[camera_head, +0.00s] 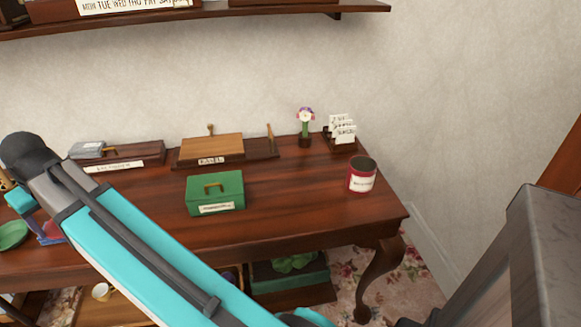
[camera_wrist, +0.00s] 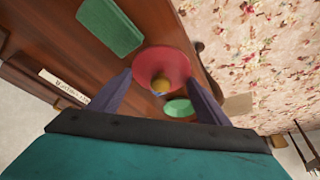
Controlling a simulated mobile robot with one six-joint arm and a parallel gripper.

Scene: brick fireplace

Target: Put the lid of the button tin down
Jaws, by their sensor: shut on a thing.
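The button tin (camera_head: 361,178) is a red, open-topped can with a white label at the right end of the dark wooden table, its mouth dark. My gripper (camera_wrist: 159,78) is shut on a round red lid (camera_wrist: 163,62) with a yellow knob, its two dark fingers at opposite sides of the lid. In the head view my gripper (camera_head: 40,231) is at the far left, partly hidden by my arm, with a bit of red showing beside it. The lid is over the table's left part, well away from the tin; its height is hard to tell.
A green dish (camera_head: 13,236) lies close by, also in the wrist view (camera_wrist: 178,107). A green box (camera_head: 215,192) stands mid-table. Wooden boxes (camera_head: 211,148), a flower pot (camera_head: 305,138) and a card holder (camera_head: 340,140) line the back. Bare table (camera_head: 300,185) lies between green box and tin.

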